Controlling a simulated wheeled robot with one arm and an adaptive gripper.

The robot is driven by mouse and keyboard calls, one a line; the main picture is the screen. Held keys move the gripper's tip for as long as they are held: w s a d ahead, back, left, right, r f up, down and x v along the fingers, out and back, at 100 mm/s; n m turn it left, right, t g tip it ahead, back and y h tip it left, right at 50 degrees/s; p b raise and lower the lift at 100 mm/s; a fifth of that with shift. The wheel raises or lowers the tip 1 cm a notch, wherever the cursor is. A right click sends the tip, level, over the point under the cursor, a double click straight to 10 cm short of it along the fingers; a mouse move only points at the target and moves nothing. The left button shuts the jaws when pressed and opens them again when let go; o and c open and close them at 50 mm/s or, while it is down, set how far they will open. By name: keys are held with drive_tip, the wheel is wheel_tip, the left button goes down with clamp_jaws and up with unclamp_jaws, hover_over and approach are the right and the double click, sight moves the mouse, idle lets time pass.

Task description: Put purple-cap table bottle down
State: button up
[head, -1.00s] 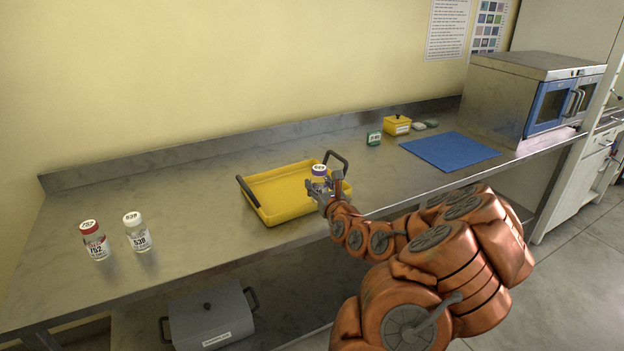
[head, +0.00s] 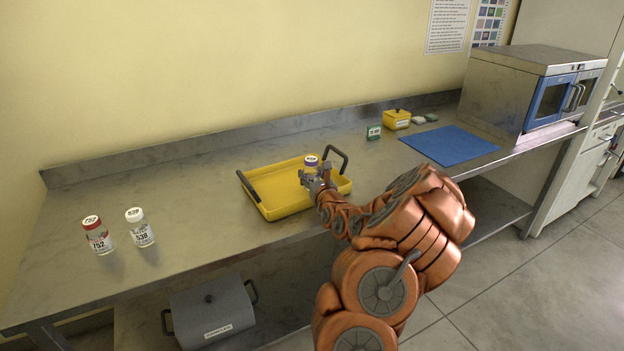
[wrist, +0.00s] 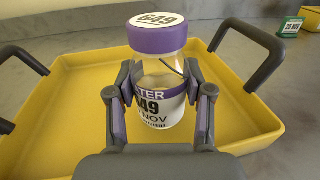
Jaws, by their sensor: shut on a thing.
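The purple-cap bottle (wrist: 158,75) is a clear jar with a white and purple label and 649 on its lid. My gripper (wrist: 160,100) is shut on it, one finger on each side, and the bottle is upright. In the head view the bottle (head: 311,160) is over the right part of the yellow tray (head: 262,182), with my gripper (head: 316,176) at its front side. I cannot tell whether its base touches the tray floor.
A red-cap bottle (head: 98,236) and a white-cap bottle (head: 139,229) stand at the left of the bench. The tray's dark handles (wrist: 252,55) rise at its sides.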

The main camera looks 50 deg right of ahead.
drive_tip(key=shift+f, duration=0.9)
drive_tip(key=shift+f, duration=0.1)
drive_tip(key=o, duration=1.2)
drive_tip(key=b+v, duration=0.1)
drive_tip(key=v, duration=0.8)
drive_tip(key=shift+s, duration=0.15)
drive_tip(key=shift+r+p, duration=0.25)
drive_tip(key=shift+p, duration=0.25)
drive_tip(key=p+v, duration=0.1)
drive_tip(key=p, duration=0.3)
drive_tip(key=shift+s+a+f, duration=0.15)
drive_tip(key=shift+s+a, duration=0.05)
drive_tip(key=shift+s+a+p, duration=0.15)
drive_tip(key=shift+s+p, duration=0.35)
drive_tip(key=shift+p, duration=0.55)
